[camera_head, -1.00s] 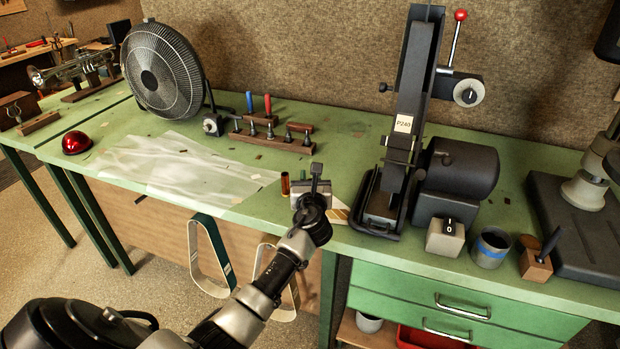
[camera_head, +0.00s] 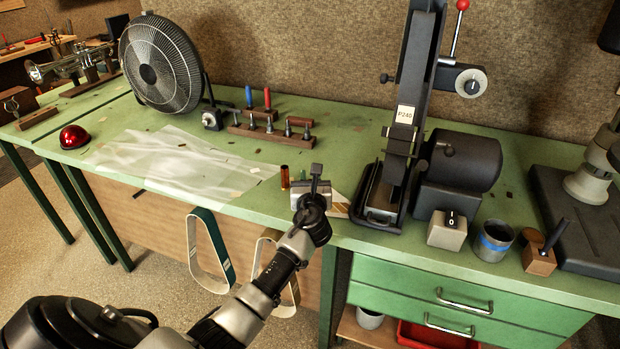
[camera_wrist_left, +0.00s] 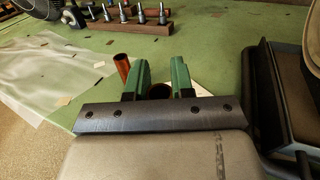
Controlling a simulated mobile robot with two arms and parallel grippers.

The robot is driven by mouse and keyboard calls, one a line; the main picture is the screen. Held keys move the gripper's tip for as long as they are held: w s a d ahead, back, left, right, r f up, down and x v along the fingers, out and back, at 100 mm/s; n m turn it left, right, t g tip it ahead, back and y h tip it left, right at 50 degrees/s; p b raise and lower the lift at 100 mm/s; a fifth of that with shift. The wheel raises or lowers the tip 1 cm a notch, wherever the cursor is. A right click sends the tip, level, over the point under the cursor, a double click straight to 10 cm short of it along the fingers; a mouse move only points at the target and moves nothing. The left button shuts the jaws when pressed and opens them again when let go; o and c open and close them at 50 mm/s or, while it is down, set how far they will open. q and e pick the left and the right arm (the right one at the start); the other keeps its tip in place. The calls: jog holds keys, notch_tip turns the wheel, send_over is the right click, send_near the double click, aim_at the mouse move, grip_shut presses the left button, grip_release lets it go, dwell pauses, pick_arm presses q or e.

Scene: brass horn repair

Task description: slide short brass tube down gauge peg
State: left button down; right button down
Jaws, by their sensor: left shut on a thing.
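My left gripper (camera_head: 313,178) is at the front edge of the green bench. A wooden rack (camera_head: 258,134) holds several steel pegs further back. I cannot tell which peg is the gauge peg.
A belt sander (camera_head: 405,130) stands close on the right, with a grey switch box (camera_head: 447,230) and a cup (camera_head: 493,240) beyond. A fan (camera_head: 160,65) and red dome (camera_head: 73,137) are at the left. A translucent sheet (camera_head: 180,160) lies on the bench.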

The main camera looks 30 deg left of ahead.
pick_arm(q)
jog(key=shift+f+b, duration=0.95)
jog(key=shift+f, duration=0.45)
jog(key=c, duration=0.9)
grip_release()
jog(key=v, duration=1.1)
jog(key=shift+a, duration=0.1)
